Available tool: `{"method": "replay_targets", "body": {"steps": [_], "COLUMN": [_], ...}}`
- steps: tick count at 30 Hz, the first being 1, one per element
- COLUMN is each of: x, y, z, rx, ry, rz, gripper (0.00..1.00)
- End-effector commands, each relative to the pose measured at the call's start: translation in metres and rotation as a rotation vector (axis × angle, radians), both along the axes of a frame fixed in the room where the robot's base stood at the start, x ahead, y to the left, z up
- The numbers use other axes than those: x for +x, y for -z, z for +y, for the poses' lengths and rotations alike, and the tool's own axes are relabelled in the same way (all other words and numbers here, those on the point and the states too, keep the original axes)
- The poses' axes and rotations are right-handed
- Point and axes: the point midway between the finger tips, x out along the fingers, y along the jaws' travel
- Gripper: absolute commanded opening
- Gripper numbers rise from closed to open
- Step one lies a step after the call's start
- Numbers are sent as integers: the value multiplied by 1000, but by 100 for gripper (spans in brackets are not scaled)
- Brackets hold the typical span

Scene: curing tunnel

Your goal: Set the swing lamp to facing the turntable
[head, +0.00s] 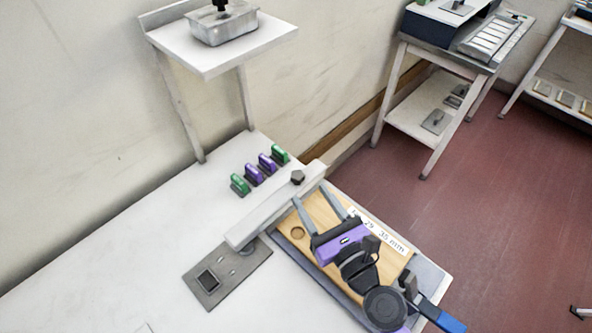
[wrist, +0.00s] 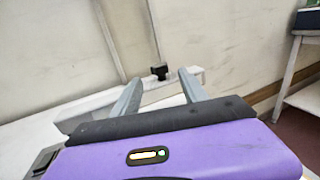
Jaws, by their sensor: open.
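The swing lamp (head: 262,214) looks like a long pale bar with a dark knob (head: 298,178) on top near its far end. Its near end is over a grey plate (head: 215,283) with a dark square. The bar runs up and to the right across the table. My gripper (head: 311,189) is open at the bar's far part, its fingertips on either side of the knob in the picture. In the wrist view the knob (wrist: 160,72) shows between the two fingers. I cannot tell whether they touch the bar. I cannot make out a turntable for certain.
A wooden board (head: 316,241) with a hole and a "35 mm" label lies under my gripper on a grey tray (head: 432,276). Several green and purple clips (head: 253,175) stand behind the bar. A raised shelf (head: 215,62) bears a metal pan (head: 224,27). The table's front left is mostly clear.

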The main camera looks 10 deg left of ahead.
Motion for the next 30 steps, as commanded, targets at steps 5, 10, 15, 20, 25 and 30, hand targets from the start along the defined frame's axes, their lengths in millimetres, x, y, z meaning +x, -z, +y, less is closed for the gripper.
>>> {"method": "replay_targets", "body": {"steps": [5, 10, 15, 20, 25, 30], "x": [9, 31, 51, 62, 65, 65], "y": [-1, -2, -1, 0, 0, 0], "z": [7, 21, 34, 42, 44, 44], "rx": [15, 16, 14, 13, 12, 12], "ry": [-1, -1, 0, 0, 0, 0], "rz": [9, 8, 7, 8, 8, 8], "gripper": [51, 51, 51, 51, 51, 51]}}
